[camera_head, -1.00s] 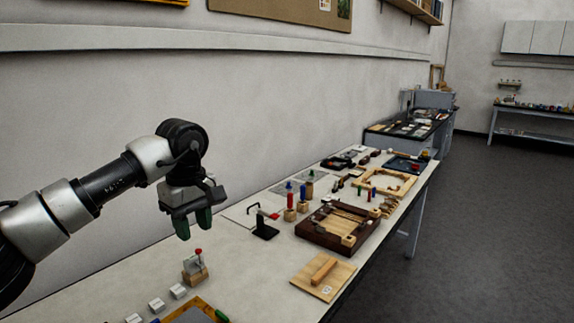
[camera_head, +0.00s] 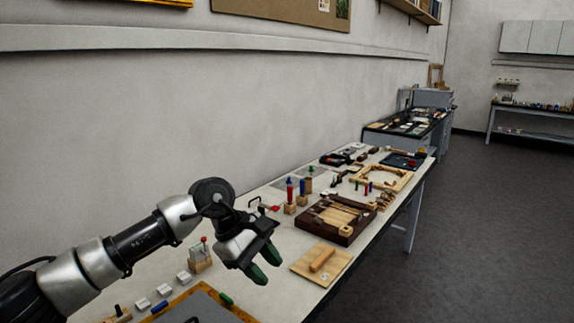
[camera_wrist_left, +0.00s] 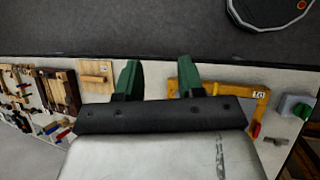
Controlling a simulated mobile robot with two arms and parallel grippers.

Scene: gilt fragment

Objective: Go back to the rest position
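My left gripper (camera_head: 264,265) hangs over the long workbench (camera_head: 290,238), to the left of the wooden board with a bar on it (camera_head: 312,270). Its two green fingers point down and stand apart, with nothing between them. In the left wrist view the gripper (camera_wrist_left: 158,80) also shows spread fingers, with the bench's edge and dark floor beyond them. My right gripper is in neither current view.
A yellow-framed board (camera_wrist_left: 228,88) lies on the bench near the gripper. A small block with a red knob (camera_head: 201,258) stands to its left. A dark wooden tray (camera_head: 335,234) and several tools lie farther along. Grey floor (camera_head: 480,230) is clear at the right.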

